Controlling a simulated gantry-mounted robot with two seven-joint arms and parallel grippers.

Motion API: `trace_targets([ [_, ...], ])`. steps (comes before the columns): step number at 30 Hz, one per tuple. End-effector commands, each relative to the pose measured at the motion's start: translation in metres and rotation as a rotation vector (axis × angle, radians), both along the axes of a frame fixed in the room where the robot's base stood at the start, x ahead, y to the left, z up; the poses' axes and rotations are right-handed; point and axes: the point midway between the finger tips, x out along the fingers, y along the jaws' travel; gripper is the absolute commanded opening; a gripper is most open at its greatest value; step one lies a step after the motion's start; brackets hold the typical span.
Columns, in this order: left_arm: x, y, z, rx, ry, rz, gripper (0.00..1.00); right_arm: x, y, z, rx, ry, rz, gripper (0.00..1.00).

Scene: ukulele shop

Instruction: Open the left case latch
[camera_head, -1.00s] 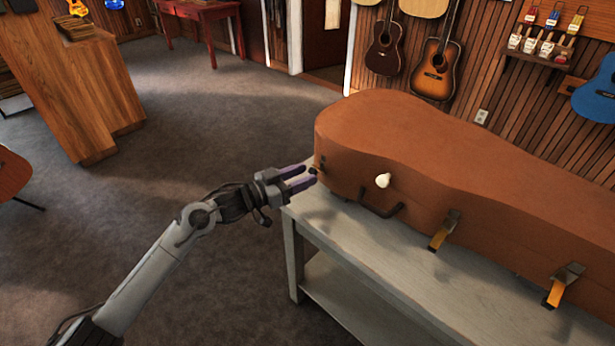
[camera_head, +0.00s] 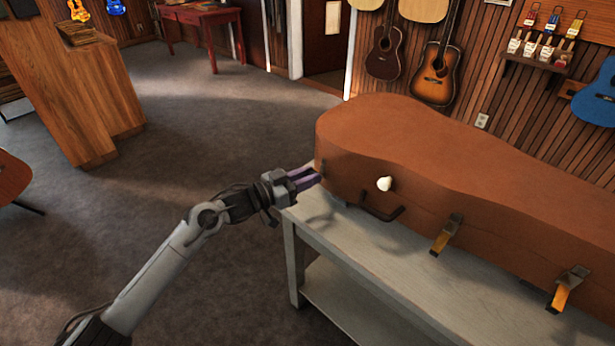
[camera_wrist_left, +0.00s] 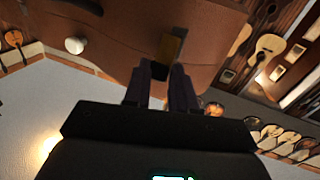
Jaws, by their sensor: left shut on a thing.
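The large brown case (camera_head: 430,150) lies closed on a pale grey bench. My left gripper (camera_head: 316,175) is at the left end of its front side. In the left wrist view the fingers (camera_wrist_left: 161,78) are shut on the left case latch (camera_wrist_left: 173,45), a yellowish metal piece standing out from the case. In the head view that latch is mostly hidden by the fingertips. The middle latch (camera_head: 446,234) and the right latch (camera_head: 568,288) have yellow-orange levers hanging out from the case front. My right gripper is not in view.
A white knob (camera_head: 384,183) and a dark carry handle (camera_head: 381,212) are on the case front, right of my gripper. The bench (camera_head: 340,235) has a bare strip before the case. Guitars (camera_head: 437,75) hang on the back wall.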

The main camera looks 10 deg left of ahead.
Motion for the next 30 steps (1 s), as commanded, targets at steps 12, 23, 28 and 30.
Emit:
trace_targets([
  [12, -0.008, 0.000, -0.031, -0.237, -0.305, -0.008, 0.00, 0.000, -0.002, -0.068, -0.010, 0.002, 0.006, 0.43],
  [23, -0.009, 0.002, -0.028, -0.299, -0.394, -0.009, 0.00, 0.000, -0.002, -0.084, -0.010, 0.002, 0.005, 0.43],
  [28, -0.009, 0.001, -0.028, -0.299, -0.392, -0.010, 0.00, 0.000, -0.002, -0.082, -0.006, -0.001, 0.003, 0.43],
  [30, -0.009, 0.001, -0.028, -0.299, -0.392, -0.011, 0.28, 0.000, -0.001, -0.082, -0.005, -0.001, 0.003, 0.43],
])
